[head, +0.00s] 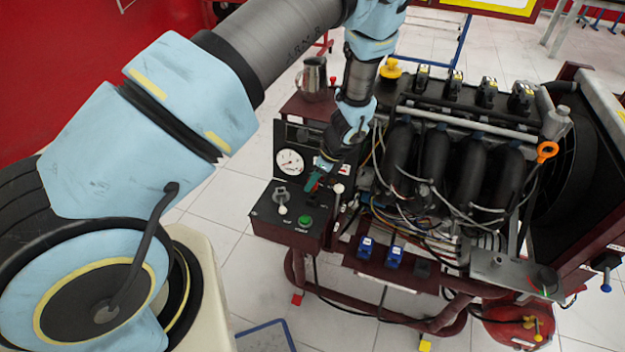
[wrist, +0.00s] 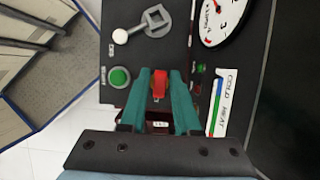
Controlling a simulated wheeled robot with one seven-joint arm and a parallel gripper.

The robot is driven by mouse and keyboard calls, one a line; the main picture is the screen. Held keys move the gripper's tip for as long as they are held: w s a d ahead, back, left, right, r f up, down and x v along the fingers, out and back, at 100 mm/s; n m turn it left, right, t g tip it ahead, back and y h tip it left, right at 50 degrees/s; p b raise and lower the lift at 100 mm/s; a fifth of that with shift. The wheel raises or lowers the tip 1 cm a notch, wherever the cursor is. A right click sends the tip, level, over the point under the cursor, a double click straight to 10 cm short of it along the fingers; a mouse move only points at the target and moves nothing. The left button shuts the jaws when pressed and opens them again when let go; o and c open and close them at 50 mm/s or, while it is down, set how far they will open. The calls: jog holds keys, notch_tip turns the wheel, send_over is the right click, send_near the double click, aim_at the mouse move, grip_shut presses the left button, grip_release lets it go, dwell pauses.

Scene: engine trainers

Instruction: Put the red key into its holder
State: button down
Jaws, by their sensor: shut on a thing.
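The red key (wrist: 159,86) shows in the wrist view between the two teal fingers of my gripper (wrist: 160,80). The fingers are shut on the key, just above the black control panel (wrist: 134,62). Whether the key sits in its holder or is apart from it I cannot tell, as the fingers and the key hide the panel below. In the head view my gripper (head: 315,180) is low over the right part of the control panel (head: 262,208), and the key is too small to make out there.
A green button (wrist: 120,77) and a grey lever with a white knob (wrist: 121,36) stand left of the fingers. A dial gauge (wrist: 219,18) and a cold/heat label are at the right. The engine (head: 450,170) with pipes and wires rises right of my gripper. A metal jug (head: 314,80) stands behind.

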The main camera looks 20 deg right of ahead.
aim_at(312, 189)
jog(key=shift+f, duration=0.3)
jog(key=shift+f+b, duration=0.7)
jog(key=shift+f, duration=0.05)
jog(key=shift+f+b, duration=0.3)
jog(key=shift+f, duration=0.15)
jog(key=shift+f, duration=0.3)
jog(key=shift+c, duration=1.2)
grip_release()
jog(key=shift+r, duration=0.1)
